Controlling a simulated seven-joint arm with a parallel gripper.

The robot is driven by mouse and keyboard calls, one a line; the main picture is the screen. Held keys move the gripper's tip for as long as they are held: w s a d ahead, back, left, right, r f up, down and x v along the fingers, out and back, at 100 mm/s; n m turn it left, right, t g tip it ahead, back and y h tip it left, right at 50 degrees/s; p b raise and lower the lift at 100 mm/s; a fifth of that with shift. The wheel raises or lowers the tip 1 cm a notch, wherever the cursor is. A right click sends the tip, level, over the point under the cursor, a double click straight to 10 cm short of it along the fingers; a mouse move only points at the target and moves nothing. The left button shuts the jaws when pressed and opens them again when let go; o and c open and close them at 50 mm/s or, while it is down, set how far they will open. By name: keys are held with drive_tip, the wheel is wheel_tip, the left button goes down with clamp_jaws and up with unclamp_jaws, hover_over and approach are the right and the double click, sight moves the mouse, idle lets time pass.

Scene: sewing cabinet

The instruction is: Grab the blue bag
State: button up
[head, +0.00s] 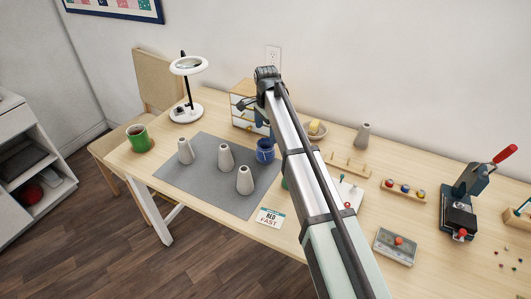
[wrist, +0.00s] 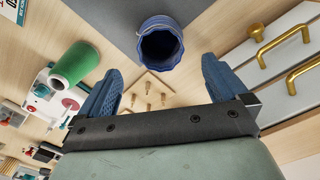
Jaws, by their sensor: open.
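The blue bag (head: 265,151) stands upright on the right edge of the grey mat in the head view. In the wrist view the blue bag (wrist: 160,40) is at the top middle, with its dark mouth facing the camera. My gripper (wrist: 161,76) is open and empty. Its two blue fingers are spread wide, and the bag shows beyond the gap between them, apart from both. In the head view my gripper (head: 262,118) is mostly hidden behind my arm, near the drawer cabinet and behind the bag.
A wooden cabinet with white drawers (head: 243,108) is close behind; its brass handles (wrist: 277,45) are near the right finger. Several grey cones (head: 226,157) stand on the mat (head: 205,190). A green spool (wrist: 75,62) and a peg rack (wrist: 148,90) are near the left finger.

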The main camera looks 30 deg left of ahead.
sight(266, 147)
drive_tip(key=shift+a+f, duration=0.1)
drive_tip(key=shift+f, duration=4.5)
drive_tip(key=c, duration=1)
drive_tip(key=shift+o, duration=0.2)
